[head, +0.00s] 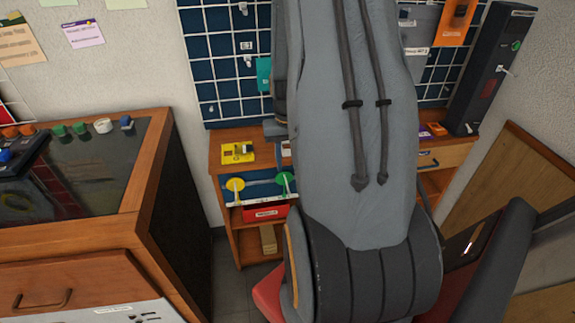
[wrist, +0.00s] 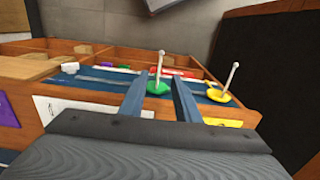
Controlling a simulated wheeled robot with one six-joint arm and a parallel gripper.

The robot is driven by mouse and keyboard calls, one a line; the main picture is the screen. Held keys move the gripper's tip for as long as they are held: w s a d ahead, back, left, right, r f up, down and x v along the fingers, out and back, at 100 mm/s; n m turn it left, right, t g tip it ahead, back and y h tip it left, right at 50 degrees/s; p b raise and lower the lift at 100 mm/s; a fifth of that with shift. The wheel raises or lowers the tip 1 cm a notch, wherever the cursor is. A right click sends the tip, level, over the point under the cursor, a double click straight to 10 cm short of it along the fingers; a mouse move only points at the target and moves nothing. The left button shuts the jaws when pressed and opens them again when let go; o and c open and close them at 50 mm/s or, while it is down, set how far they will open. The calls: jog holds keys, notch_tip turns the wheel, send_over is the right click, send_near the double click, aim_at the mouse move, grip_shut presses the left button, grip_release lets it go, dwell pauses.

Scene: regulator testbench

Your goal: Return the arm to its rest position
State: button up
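In the head view the yellow disc (head: 235,185) and green disc (head: 284,179) are at the front of the small wooden bench, left of my arm.
The wooden bench (head: 228,150) stands against a wall with a blue grid panel (head: 215,60). A yellow item (head: 238,153) lies on it. A dark-topped cabinet (head: 95,165) is at left. A tall black device (head: 490,70) stands at right. Floor shows between cabinet and bench.

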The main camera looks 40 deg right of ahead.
dwell(0.4)
jog(key=s+a+r+n, duration=0.2)
jog(key=a+r, duration=0.2)
jog(key=a, duration=0.5)
jog(key=s+a+r+n, duration=0.2)
jog(key=a+r, duration=0.2)
jog(key=a, duration=0.5)
jog(key=s+a+r+n, duration=0.2)
jog(key=s+a+r, duration=0.1)
jog(key=a, duration=0.6)
jog(key=shift+r, duration=0.55)
jog(key=shift+w+d, duration=0.1)
